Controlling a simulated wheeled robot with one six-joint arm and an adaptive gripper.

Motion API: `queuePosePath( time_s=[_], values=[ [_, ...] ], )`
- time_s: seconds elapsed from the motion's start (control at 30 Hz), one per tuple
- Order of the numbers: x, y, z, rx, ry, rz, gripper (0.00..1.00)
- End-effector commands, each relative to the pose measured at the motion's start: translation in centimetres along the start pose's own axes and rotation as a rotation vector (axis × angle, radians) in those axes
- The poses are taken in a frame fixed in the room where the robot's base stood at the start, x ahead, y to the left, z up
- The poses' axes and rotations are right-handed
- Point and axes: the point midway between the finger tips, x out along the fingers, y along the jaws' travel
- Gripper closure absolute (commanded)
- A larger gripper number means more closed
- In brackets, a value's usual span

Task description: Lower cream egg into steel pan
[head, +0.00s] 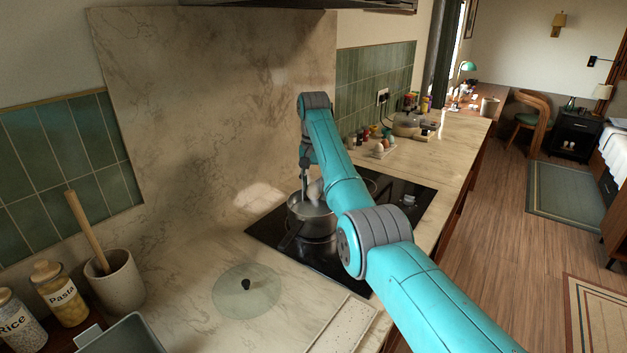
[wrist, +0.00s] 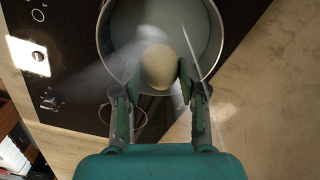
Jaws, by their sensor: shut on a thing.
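A steel pan (head: 296,213) stands on the black cooktop in the head view, partly hidden by my arm. In the wrist view the pan (wrist: 103,42) is a round steel vessel with a pale interior. The cream egg (wrist: 158,66) is between the two fingers of my gripper (wrist: 159,76), which is shut on it. The egg appears over the near part of the pan's opening in the wrist view. In the head view my gripper (head: 304,185) points down at the pan; the egg (head: 315,189) shows beside it. I cannot tell the egg's exact height above the pan's bottom.
The black cooktop (head: 265,229) lies around the pan. A glass lid (head: 262,292) lies on the counter in front. An egg holder (head: 379,151) and an appliance stand behind, along the counter. A utensil crock (head: 117,281) and jars are at the left.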

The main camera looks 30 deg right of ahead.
Motion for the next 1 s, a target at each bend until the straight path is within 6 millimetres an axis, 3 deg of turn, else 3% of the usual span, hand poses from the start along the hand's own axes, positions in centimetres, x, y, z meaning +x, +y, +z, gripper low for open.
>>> queuePosePath(
  time_s=[0.6,1.0],
  values=[
    [2.6,0.0,0.0,0.000,0.001,0.000,0.70],
    [2.9,0.0,0.0,0.000,0.001,0.000,0.70]
  ],
)
